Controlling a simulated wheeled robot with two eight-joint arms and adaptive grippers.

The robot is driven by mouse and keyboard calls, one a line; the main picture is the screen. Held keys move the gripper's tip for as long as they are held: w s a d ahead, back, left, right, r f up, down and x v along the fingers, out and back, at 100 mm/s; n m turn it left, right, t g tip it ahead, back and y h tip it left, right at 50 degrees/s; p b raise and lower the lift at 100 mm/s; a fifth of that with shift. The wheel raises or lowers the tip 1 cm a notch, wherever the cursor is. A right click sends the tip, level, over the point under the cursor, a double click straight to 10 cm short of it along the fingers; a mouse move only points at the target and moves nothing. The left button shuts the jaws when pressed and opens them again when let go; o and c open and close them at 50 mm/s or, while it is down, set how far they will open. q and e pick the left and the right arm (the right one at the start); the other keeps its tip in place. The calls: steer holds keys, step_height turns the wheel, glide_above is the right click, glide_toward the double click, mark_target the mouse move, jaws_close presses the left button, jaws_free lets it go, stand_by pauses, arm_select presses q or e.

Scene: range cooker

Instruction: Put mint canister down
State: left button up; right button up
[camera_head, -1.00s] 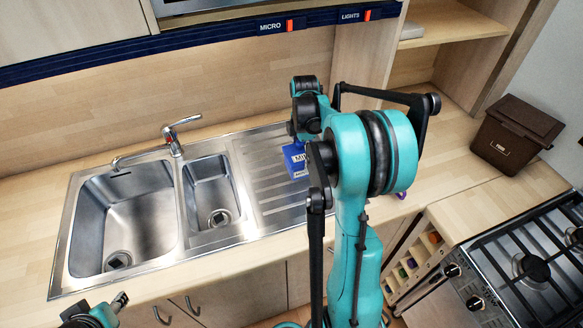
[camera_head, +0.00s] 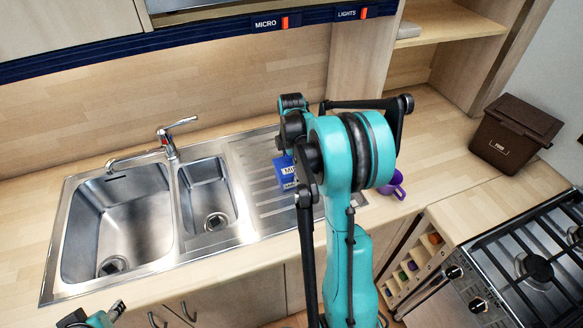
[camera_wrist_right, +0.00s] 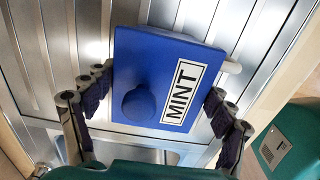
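The mint canister (camera_head: 284,174) is blue with a white MINT label. It is upright over the ribbed drainer (camera_head: 262,194) of the steel sink; I cannot tell whether its base touches the metal. In the right wrist view the canister (camera_wrist_right: 150,75) shows its lid and round knob from above. In the head view my right arm hides part of the canister. My left gripper (camera_head: 117,309) is at the lower left, away from the canister; its opening is unclear.
A purple mug (camera_head: 395,188) stands on the counter right of the drainer, partly behind my right arm. The sink bowls (camera_head: 120,220) and tap (camera_head: 170,140) are to the left. A brown bin (camera_head: 515,135) and the hob (camera_head: 530,265) are at the right.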

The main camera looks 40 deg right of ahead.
mark_target(291, 165)
steer(key=shift+o, duration=0.6)
steer(key=shift+r, duration=0.15)
steer(key=shift+r, duration=0.4)
step_height(291, 165, up, 11)
steer(key=p, duration=0.3)
steer(key=s+a+r+m+t, duration=0.2)
steer(key=s+a+m, duration=0.1)
steer(key=a, duration=0.4)
steer(key=s+a+r+m+t, duration=0.1)
steer(key=s+a+r+m, duration=0.2)
steer(key=a, duration=0.4)
steer(key=s+a+f+m+t, duration=0.3)
steer(key=s+a+m+t, duration=0.1)
steer(key=s+a+m, duration=0.4)
steer(key=shift+s+a+f, duration=0.35)
steer(key=shift+s+a, duration=0.3)
steer(key=shift+a, duration=0.4)
